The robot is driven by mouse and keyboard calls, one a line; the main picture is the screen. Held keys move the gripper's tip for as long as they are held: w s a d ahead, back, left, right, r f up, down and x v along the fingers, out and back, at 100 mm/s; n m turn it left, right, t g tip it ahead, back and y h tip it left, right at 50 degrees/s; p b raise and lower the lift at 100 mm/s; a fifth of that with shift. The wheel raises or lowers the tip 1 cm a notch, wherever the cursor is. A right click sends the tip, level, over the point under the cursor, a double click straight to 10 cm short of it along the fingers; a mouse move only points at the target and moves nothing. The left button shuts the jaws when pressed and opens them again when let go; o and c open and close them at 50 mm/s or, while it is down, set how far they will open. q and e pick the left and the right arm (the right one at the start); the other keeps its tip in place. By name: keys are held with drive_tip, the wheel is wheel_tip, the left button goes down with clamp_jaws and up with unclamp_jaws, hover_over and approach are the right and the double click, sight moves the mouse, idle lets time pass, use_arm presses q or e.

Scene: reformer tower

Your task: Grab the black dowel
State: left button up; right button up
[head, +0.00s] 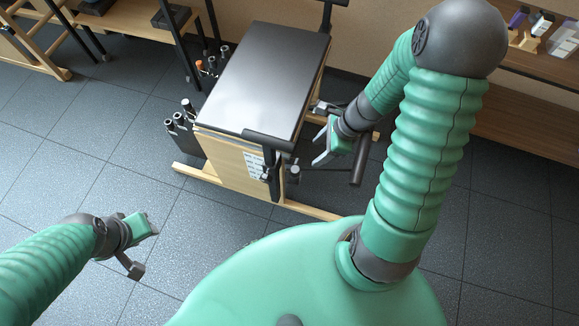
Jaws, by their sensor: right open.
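A black dowel-like bar (358,160) stands out at the right of the reformer's near end, just right of my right gripper. I cannot tell for sure that it is the task's dowel, since other black bars are close by. My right gripper (322,148) is open and empty, with its fingers pointing down-left between this bar and the reformer's near end. No contact with the bar shows. My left gripper (140,246) is open and empty over the bare floor at the lower left.
The reformer (258,80) has a dark flat top, a wooden frame and black padded bars (268,140) at its near end. A holder with several dark rods (184,122) stands at its left. A wooden shelf (520,100) runs along the right wall. The left floor is clear.

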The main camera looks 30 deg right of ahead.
drive_tip(key=b, duration=0.2)
approach(297, 169)
drive_tip(key=x, duration=0.2)
drive_tip(key=b+x, duration=0.1)
drive_tip(key=x, duration=0.1)
drive_tip(key=shift+d+f, duration=0.1)
drive_tip(key=shift+d, duration=0.15)
drive_tip(key=b+x, duration=0.1)
drive_tip(key=x, duration=0.1)
drive_tip(key=b+x, duration=0.1)
drive_tip(key=x, duration=0.2)
drive_tip(key=shift+a+b, duration=0.3)
drive_tip(key=shift+b, duration=0.1)
use_arm(q)
drive_tip(key=s+x, duration=0.1)
drive_tip(key=x, duration=0.5)
drive_tip(key=shift+s+f, duration=0.3)
drive_tip(key=shift+s, duration=0.1)
use_arm(e)
drive_tip(key=shift+r, duration=0.3)
drive_tip(key=shift+d, duration=0.1)
drive_tip(key=shift+c, duration=0.9)
clamp_jaws()
